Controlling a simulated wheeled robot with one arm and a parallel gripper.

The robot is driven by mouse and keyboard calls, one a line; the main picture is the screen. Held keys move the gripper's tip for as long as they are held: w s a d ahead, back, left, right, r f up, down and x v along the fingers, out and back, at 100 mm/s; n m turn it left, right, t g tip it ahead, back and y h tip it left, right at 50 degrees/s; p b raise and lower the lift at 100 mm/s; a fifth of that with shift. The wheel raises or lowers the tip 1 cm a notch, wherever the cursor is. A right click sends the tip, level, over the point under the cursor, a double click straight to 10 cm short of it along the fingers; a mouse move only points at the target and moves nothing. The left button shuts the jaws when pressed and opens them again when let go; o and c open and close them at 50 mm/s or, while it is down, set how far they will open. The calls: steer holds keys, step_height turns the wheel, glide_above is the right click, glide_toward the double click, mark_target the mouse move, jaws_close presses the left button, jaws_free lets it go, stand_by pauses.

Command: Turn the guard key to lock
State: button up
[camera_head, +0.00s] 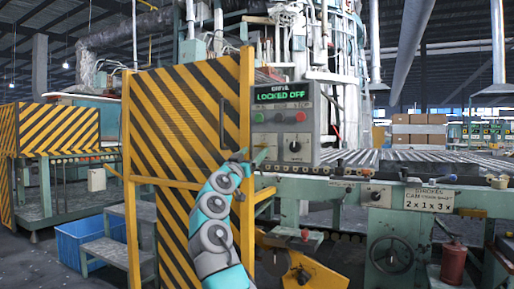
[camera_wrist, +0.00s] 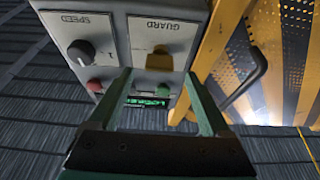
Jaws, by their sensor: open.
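The grey control box (camera_head: 285,130) stands at the right edge of the striped guard panel. Its green display (camera_head: 280,95) reads "LOCKED OFF". In the wrist view, the guard key (camera_wrist: 159,57) is a brass-coloured piece below the "GUARD" label, on the same face as the black speed knob (camera_wrist: 81,52). My gripper (camera_wrist: 157,78) is open and empty. Its two fingers point at the box on either side of the key's line; I cannot tell whether they touch anything.
A yellow-and-black striped guard panel (camera_head: 185,115) stands close left of the box. In the wrist view a dark bent handle (camera_wrist: 250,78) sits on the yellow guard to the right. Red (camera_head: 300,117) and green (camera_head: 278,118) buttons sit above the key. A roller conveyor (camera_head: 430,160) runs right.

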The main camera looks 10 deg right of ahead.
mark_target(262, 146)
steer(key=shift+p+x, duration=0.55)
steer(key=shift+x, duration=1.1)
steer(key=shift+f, duration=0.1)
steer(key=shift+c, duration=0.4)
jaws_close()
